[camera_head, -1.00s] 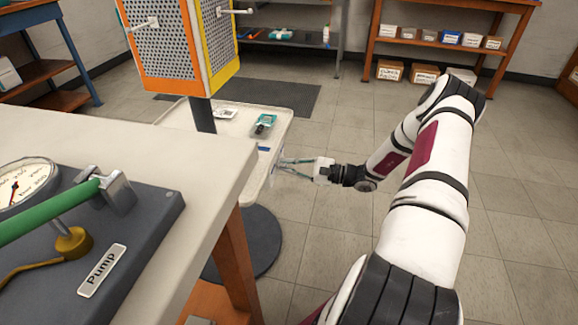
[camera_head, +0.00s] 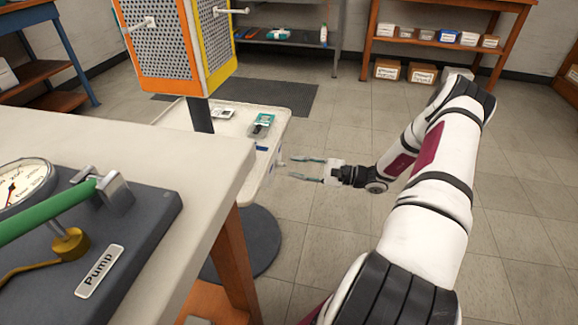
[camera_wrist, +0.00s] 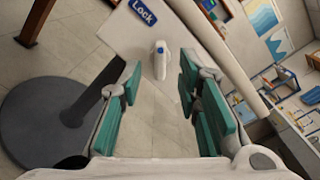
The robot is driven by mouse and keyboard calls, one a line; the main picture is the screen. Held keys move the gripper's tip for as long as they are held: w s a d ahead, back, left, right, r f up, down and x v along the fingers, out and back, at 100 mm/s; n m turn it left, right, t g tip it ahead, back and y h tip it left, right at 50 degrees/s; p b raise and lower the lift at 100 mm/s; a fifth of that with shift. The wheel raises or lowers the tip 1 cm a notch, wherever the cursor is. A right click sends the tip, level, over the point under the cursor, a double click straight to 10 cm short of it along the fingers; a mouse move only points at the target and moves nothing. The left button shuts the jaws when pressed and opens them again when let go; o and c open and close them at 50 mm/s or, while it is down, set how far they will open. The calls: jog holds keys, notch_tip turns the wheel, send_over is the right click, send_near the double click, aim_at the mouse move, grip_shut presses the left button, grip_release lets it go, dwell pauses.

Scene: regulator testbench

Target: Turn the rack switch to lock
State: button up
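The rack switch (camera_wrist: 160,66) is a small white lever with a blue dot, on the white side panel (camera_wrist: 112,42) of the tray. In the wrist view it stands nearly upright, with the blue Lock label (camera_wrist: 142,12) above and left of it. My gripper (camera_wrist: 158,88) is open and empty, its green-padded fingers to either side of the line to the switch. In the head view my gripper (camera_head: 291,169) points left at the tray (camera_head: 228,128), its fingertips a little apart from the switch, which is tiny there (camera_head: 281,161).
A workbench (camera_head: 225,165) with a pump board and gauge is at left. A teal device (camera_head: 262,125) lies on the tray. A round dark base (camera_head: 258,245) stands below. An orange and yellow perforated stand (camera_head: 163,45) rises behind.

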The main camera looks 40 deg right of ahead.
jog(key=v, duration=0.8)
jog(key=shift+s+d, duration=0.15)
jog(key=shift+s, duration=0.05)
